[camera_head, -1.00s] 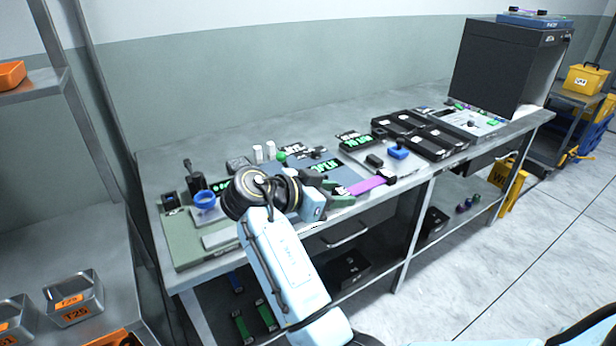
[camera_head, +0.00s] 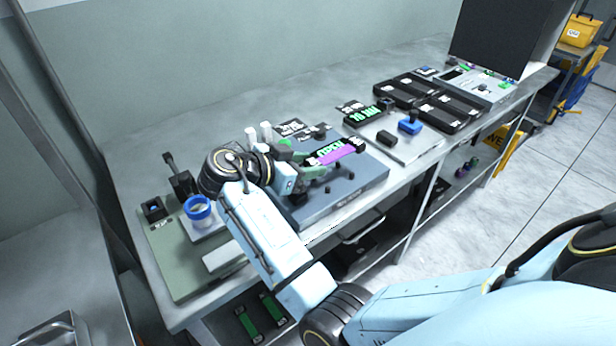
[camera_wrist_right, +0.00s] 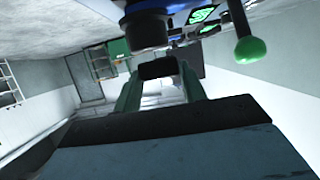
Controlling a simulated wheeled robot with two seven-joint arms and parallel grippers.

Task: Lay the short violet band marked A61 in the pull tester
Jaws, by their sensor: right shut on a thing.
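The short violet band (camera_head: 345,154) has dark ends; no A61 mark can be read. My right gripper (camera_head: 312,168) is shut on its left end and holds it over the blue-grey bench device (camera_head: 345,196), which looks like the pull tester. The band partly covers a lit green sign reading OPEN. I cannot tell whether the band touches the device. In the right wrist view the green fingers (camera_wrist_right: 160,88) close on a dark end piece (camera_wrist_right: 158,68); the violet part is hidden. A green ball knob (camera_wrist_right: 250,50) stands close by. My left gripper is out of view.
Left on the bench is a green base (camera_head: 170,245) with a blue-rimmed cup (camera_head: 198,207). The bench's back strip is clear.

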